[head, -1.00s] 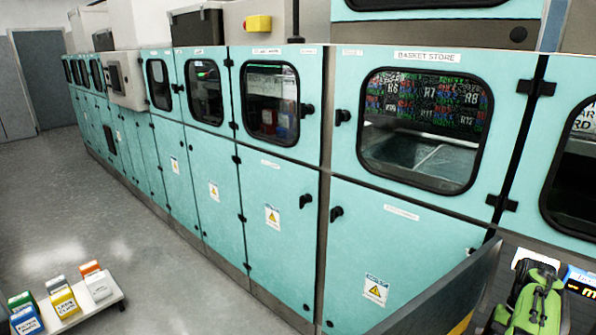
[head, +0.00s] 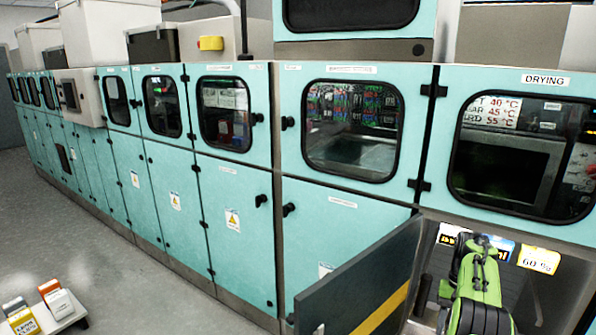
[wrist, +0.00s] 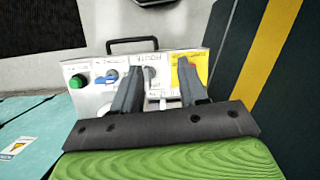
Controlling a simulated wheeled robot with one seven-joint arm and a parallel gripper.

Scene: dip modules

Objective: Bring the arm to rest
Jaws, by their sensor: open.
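My gripper (wrist: 163,95) shows in the wrist view with its two dark fingers apart and nothing between them. Beyond the fingers is a white panel (wrist: 95,97) with a green knob, a blue knob and a yellow label. I cannot tell how far it is from the fingertips. In the head view my green and black arm (head: 480,290) is at the lower right, in front of the machine. The gripper's fingers cannot be made out there.
A long row of teal cabinets (head: 235,180) with windows runs across the head view. A dark panel with a yellow stripe (head: 360,280) stands left of my arm. A low white trolley (head: 66,320) with small boxes is at the lower left. Grey floor between is clear.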

